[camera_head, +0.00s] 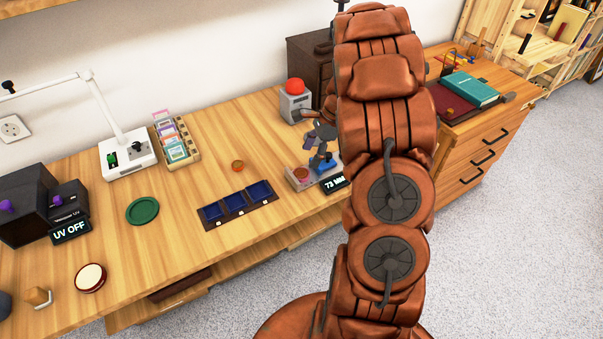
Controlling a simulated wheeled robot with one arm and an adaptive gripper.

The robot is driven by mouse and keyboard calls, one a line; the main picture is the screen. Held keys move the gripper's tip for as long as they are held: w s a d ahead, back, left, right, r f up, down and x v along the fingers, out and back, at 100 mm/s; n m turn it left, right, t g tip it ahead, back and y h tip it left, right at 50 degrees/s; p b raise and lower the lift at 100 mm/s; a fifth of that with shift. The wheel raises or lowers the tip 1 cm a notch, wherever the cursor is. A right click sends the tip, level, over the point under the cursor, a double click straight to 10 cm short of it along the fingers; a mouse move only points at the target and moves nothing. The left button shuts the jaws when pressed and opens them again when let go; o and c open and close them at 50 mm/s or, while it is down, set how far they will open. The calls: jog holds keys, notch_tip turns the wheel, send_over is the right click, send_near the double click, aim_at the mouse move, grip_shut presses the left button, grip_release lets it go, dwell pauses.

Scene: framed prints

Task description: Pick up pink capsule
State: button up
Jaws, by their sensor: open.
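My gripper (316,145) shows small and grey just left of my copper-coloured arm, over the right part of the desk. It is open, above a small device with a blue part (325,163). A small pinkish round piece (300,173) lies on that device, below and left of my gripper. I cannot tell whether it is the pink capsule, and no other clearly pink capsule shows. Whether my fingers touch anything there cannot be told. My arm hides part of the desk behind it.
On the wooden desk (205,125) are a blue three-part tray (238,205), an orange-brown disc (237,165), a green disc (142,211), a cream dish (90,277), a card rack (176,141) and a red-button box (294,98). A dark UV box (25,205) stands left.

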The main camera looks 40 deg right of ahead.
aim_at(302, 171)
jog(key=shift+a+p+x, duration=0.2)
jog(key=shift+p+x, duration=0.75)
jog(key=shift+x, duration=2.25)
jog(key=shift+s, duration=0.2)
jog(key=shift+c, duration=0.3)
jog(key=c, duration=0.8)
